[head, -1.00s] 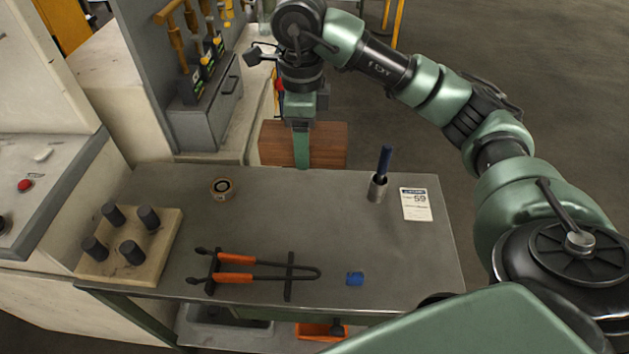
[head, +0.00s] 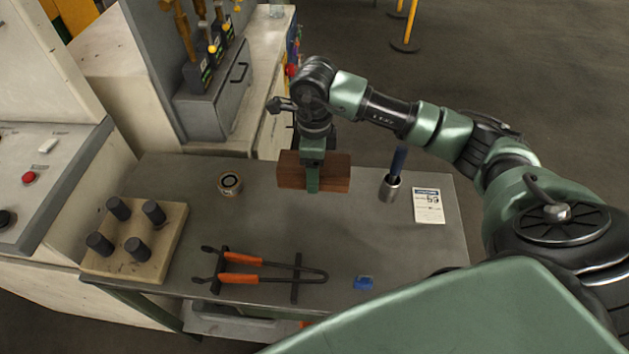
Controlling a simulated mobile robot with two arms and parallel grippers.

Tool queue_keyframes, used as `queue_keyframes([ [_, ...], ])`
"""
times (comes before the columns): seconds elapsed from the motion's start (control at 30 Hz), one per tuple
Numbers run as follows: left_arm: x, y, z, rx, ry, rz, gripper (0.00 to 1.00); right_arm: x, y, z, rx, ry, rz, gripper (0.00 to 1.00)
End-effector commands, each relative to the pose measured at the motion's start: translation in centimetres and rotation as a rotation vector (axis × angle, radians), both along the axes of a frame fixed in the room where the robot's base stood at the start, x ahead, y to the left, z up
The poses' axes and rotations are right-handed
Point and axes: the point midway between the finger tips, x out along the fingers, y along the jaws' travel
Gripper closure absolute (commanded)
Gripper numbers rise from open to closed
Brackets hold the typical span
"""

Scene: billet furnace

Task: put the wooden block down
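A reddish-brown wooden block (head: 336,172) is at the back edge of the grey table (head: 385,245), long side across the picture. My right gripper (head: 313,184) comes down over the middle of the block, with a green finger in front of its near face. The gripper appears shut on the block; the far finger is hidden behind it. I cannot tell whether the block touches the tabletop or hangs just above it. My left gripper is not in view.
A tape roll (head: 230,184) lies left of the block; a metal cup with a blue-handled tool (head: 391,187) stands close on its right. A tag card (head: 428,205), orange-handled tongs (head: 262,272), a blue item (head: 363,283) and a pegged board (head: 135,241) occupy the table. The middle is clear.

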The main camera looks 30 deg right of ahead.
Motion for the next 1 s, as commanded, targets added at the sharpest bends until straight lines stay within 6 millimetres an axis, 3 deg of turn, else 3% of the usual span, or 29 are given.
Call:
queue_keyframes([
  [0.27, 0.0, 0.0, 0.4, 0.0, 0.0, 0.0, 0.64, 0.1, 0.1, -2.2, 0.002, -0.001, 0.0, 0.97],
  [0.5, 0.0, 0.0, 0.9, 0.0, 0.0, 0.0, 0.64, 0.0, 0.1, -5.5, 0.001, 0.0, 0.0, 0.97],
  [0.87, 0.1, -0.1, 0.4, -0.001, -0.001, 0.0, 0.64, 0.1, 0.0, -6.1, 0.0, -0.003, 0.001, 0.97],
  [0.9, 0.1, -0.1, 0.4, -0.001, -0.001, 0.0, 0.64, 0.0, 0.0, -6.2, 0.0, -0.001, 0.001, 0.34],
  [0.97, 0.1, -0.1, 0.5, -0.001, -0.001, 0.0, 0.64, 0.0, 0.0, -6.1, 0.0, -0.001, 0.0, 0.17],
  [1.0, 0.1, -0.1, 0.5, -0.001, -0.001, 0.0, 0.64, 0.0, 0.0, -6.1, 0.0, -0.001, 0.0, 0.15],
])
